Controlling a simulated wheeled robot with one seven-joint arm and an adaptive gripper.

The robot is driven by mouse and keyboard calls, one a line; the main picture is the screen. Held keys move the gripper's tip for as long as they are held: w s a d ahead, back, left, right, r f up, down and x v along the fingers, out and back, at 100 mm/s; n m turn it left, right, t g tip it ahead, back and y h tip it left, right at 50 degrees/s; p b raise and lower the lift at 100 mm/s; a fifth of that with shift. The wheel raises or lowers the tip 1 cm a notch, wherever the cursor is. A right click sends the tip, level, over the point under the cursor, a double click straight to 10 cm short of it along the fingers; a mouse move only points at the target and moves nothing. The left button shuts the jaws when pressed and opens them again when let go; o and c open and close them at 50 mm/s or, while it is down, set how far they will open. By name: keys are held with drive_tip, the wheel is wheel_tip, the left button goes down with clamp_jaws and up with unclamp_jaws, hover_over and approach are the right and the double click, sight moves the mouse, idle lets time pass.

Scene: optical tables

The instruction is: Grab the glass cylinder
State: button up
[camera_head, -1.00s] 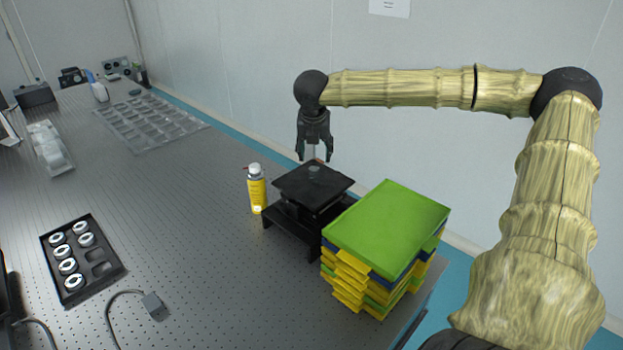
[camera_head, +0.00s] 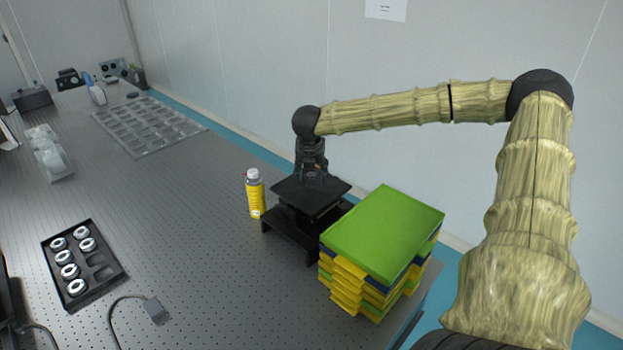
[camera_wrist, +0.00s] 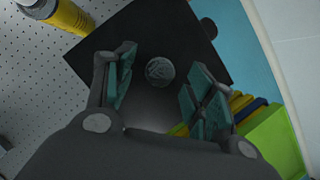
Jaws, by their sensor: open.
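The glass cylinder (camera_wrist: 160,72) stands on the black top plate of a raised stand (camera_wrist: 140,35). In the wrist view I see its round end, between my two fingers with a gap on both sides. My gripper (camera_wrist: 162,80) is open, its teal pads left and right of the cylinder. In the head view my gripper (camera_head: 311,172) points down just above the stand's plate (camera_head: 318,200). There the fingers mostly hide the cylinder, and I cannot tell how far down they reach along it.
A black tray (camera_head: 82,262) with several rings lies at the left.

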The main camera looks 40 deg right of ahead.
drive_tip(key=shift+p+x, duration=0.35)
drive_tip(key=shift+x, duration=1)
drive_tip(key=c, duration=1.2)
